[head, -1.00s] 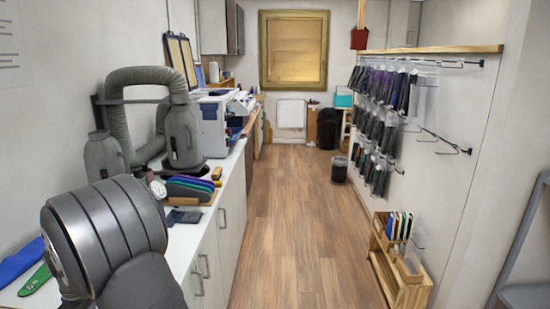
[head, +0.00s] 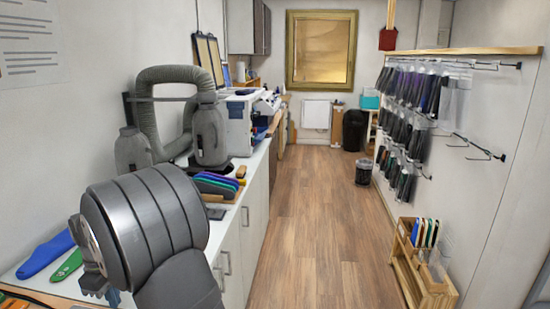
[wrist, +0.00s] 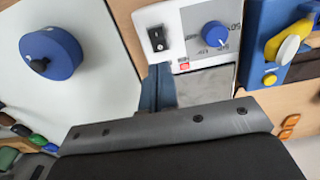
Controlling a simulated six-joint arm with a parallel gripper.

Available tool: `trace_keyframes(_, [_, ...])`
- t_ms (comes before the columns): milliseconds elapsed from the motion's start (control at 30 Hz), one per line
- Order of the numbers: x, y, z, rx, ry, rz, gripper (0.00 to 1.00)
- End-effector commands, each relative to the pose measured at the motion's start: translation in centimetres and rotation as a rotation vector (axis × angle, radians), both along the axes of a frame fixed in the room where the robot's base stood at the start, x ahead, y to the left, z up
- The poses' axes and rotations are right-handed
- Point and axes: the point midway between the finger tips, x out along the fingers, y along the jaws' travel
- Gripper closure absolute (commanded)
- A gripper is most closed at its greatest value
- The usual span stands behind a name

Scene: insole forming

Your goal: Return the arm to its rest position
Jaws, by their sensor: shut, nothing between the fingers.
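My arm's large grey joint fills the lower left of the head view. Part of my gripper (head: 95,283) shows small at its lower left edge, mostly hidden by the arm. In the wrist view, my gripper's blue-grey fingers (wrist: 158,88) are together with nothing between them, in front of a white control panel (wrist: 195,18) with a black switch and a blue dial. My arm is not holding anything.
A blue insole (head: 45,254) and a green insole (head: 68,266) lie on the counter left of my arm. Coloured insoles (head: 215,184) stand in a rack behind it. A blue round knob (wrist: 50,52) and a blue device with a yellow lever (wrist: 285,45) flank the fingers. The floor (head: 310,220) is clear.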

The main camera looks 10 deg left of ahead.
Motion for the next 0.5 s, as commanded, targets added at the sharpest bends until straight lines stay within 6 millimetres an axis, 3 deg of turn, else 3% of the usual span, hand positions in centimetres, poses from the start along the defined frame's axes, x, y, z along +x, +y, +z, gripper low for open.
trace_keyframes(500, [0.4, -2.0, 10.4, 0.069, -0.001, -0.006, 1.0])
